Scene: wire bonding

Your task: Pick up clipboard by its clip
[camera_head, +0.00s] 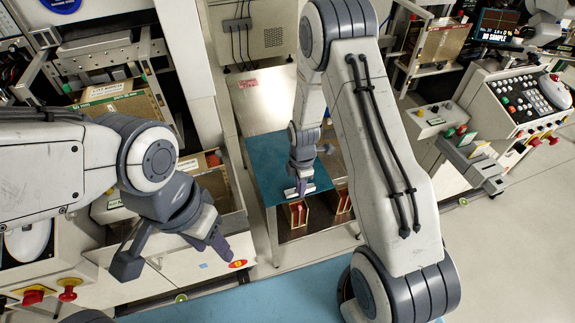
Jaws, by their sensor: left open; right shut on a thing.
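My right gripper (302,180) points down at the front edge of a small table with a blue-teal top (264,158). It is shut on a small pale metal piece (300,191), which looks like the clipboard's clip. The clipboard's board cannot be clearly made out at this size and angle. My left gripper (172,252) is open and empty at lower left, fingers spread, in front of a white cabinet and well apart from the small table.
Brown frames with reddish insides (297,214) show below the tabletop. Cardboard boxes (123,99) stand at left. A control panel with buttons (520,98) is at right. The pale floor (507,265) at lower right is clear. A blue surface (250,300) lies in front.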

